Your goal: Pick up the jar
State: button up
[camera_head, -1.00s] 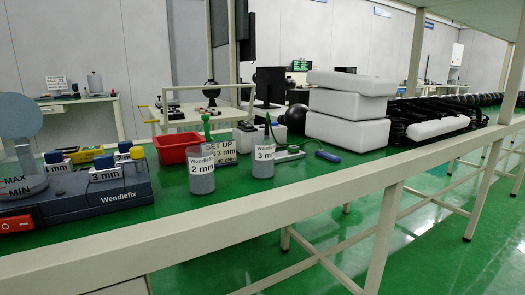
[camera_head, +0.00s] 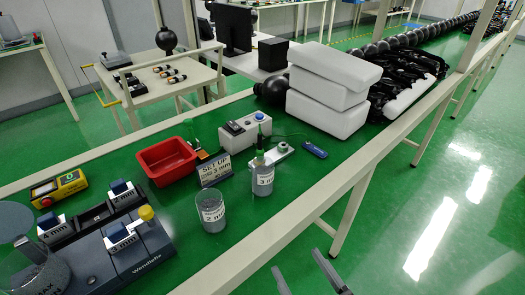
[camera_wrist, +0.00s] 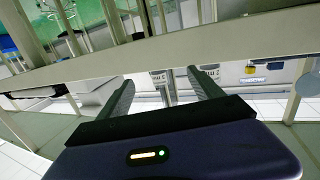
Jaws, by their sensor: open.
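Two clear jars with grey contents stand upright on the green tabletop (camera_head: 272,208). The "2 mm" jar (camera_head: 211,212) is nearer and to the left. The "3 mm" jar (camera_head: 262,182) is behind it to the right; a green-topped item shows at its mouth, and I cannot tell whether it is inside or behind. My gripper (camera_head: 298,263) is at the bottom of the head view, open and empty, in front of the table's edge and apart from both jars. The wrist view shows its spread fingers (camera_wrist: 161,80), with small pale labels between and beyond them.
The pale table rail (camera_head: 300,215) lies between my gripper and the jars. Near the jars are a red bin (camera_head: 166,163), a "SET UP" sign (camera_head: 214,171), a switch box (camera_head: 245,131) and the Wendlefix machine (camera_head: 110,250). White stacked blocks (camera_head: 325,100) stand further right.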

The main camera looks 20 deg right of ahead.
jog(key=g+p, duration=0.1)
jog(key=p, duration=1.1)
send_near(266, 183)
notch_tip(266, 183, up, 5)
jog(key=w+a, duration=0.2)
jog(key=w, duration=0.1)
jog(key=w+f+g, duration=0.1)
jog(key=w+d+f+g+h, duration=0.1)
jog(key=f, duration=0.1)
jog(key=f+m+p, duration=0.1)
jog(key=f, duration=0.1)
jog(key=shift+w+d+f+g, duration=0.25)
jog(key=shift+w+d+g, duration=0.05)
jog(key=shift+w+g, duration=0.1)
jog(key=shift+w+f, duration=0.2)
jog(key=shift+w, duration=0.05)
jog(key=shift+p+x, duration=0.45)
jog(key=shift+x, duration=3)
jog(key=shift+d+r, duration=0.1)
jog(key=shift+r, duration=0.05)
grip_shut()
jog(key=shift+r, duration=0.25)
notch_tip(266, 183, up, 19)
jog(key=shift+r, duration=0.2)
